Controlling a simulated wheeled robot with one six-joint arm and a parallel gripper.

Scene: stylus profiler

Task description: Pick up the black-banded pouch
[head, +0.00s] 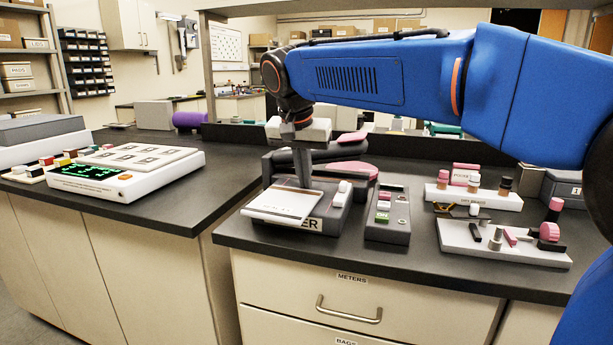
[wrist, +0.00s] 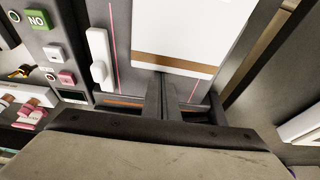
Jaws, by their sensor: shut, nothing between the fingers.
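A flat white pouch (head: 284,204) lies on a dark grey device (head: 333,218) at the middle of the counter, overhanging its front and covering part of its label. In the wrist view the pouch (wrist: 183,25) has a brown band across it near the fingers; I cannot make out a black-banded pouch. My gripper (head: 304,186) points down over the device at the pouch's rear edge. In the wrist view its fingers (wrist: 163,88) are together and empty, close to the banded end. Whether the fingertips touch the pouch or the device is not clear.
A grey button box (head: 388,232) stands right of the device. Farther right are a white tray (head: 480,243) of small parts and a white rack (head: 500,200) with small bottles. A white instrument (head: 140,187) sits on the left counter. The counter's front edge is close.

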